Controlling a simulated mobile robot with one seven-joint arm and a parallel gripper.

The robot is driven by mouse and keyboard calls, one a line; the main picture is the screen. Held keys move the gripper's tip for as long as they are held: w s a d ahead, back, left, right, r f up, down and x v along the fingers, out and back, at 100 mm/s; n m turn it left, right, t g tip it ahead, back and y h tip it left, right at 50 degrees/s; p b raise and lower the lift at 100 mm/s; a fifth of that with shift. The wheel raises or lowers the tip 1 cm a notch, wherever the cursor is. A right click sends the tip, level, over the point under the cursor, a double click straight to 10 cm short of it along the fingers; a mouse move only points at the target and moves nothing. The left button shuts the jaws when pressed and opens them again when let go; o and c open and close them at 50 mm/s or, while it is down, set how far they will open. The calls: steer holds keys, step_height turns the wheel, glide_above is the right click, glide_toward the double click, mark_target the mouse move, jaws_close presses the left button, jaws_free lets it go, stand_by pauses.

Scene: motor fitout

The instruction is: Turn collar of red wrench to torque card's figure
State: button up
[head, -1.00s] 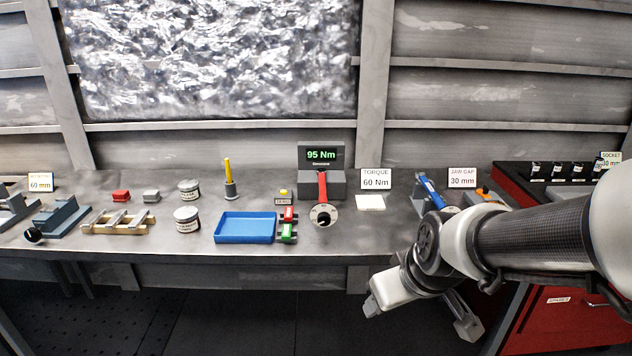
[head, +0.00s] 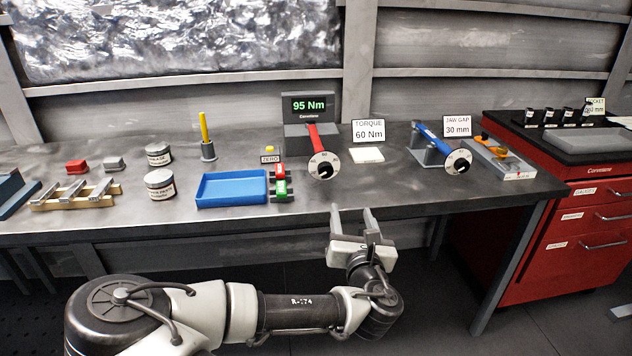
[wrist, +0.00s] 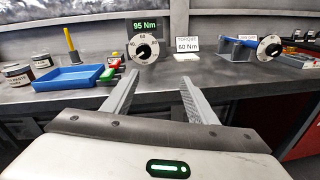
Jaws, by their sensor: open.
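The red wrench (head: 317,138) rests against a grey tester whose display (head: 309,106) reads 95 Nm. Its round white collar (head: 324,166), with a dark centre, faces the bench's front edge. The collar also shows in the wrist view (wrist: 144,49), between and beyond my fingers. The torque card (head: 368,131) reads 60 Nm and stands just right of the tester. My gripper (head: 352,217) is open and empty, in front of the bench edge and below the collar, apart from it. In the wrist view my fingers (wrist: 157,88) point toward the bench.
A blue wrench (head: 430,134) with a similar dial (head: 457,161) sits to the right by the 30 mm jaw gap card (head: 457,126). A blue tray (head: 232,189) and red and green blocks (head: 281,183) lie left of the collar. A white pad (head: 366,155) lies at its right.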

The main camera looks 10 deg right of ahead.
steer(key=a+n+y, duration=0.2)
steer(key=a, duration=0.1)
steer(key=b, duration=0.3)
glide_toward(326, 172)
steer(key=w, duration=0.8)
steer(key=shift+w+f, duration=0.2)
steer(key=shift+w, duration=0.2)
steer(key=c, duration=1.1)
